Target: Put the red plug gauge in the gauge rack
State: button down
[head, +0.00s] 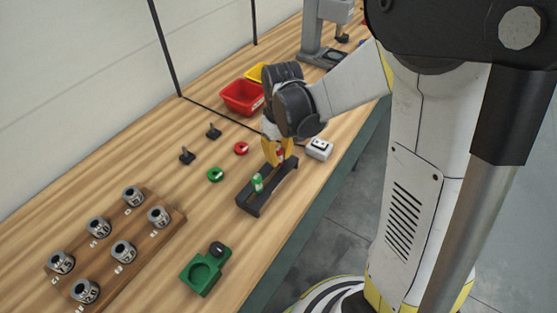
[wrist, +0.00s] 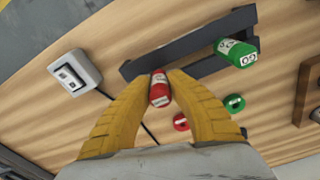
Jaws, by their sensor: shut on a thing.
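My gripper (wrist: 159,80) has yellow fingers and is shut on the red plug gauge (wrist: 159,94). The gauge is held between the fingertips at the gauge rack. The gauge rack (head: 248,208) is a long dark holder on the bench; it also shows in the wrist view (wrist: 185,42). A green plug gauge (wrist: 236,53) stands in the rack beside the red one, towards the near end in the head view (head: 257,183). In the head view my gripper (head: 277,163) is over the far end of the rack. Whether the red gauge is seated in a slot is hidden.
A white switch box (head: 319,149) is just right of the rack. A red ring (head: 241,148) and a green ring (head: 216,174) lie to its left. A red bin (head: 242,98) is behind. A wooden board (head: 176,222) with several metal bushings and a green fixture (head: 204,274) are in front.

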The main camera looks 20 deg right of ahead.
jog(key=shift+f, duration=0.4)
jog(key=shift+f, duration=0.25)
jog(key=c, duration=1.4)
grip_release()
jog(key=shift+r, duration=0.1)
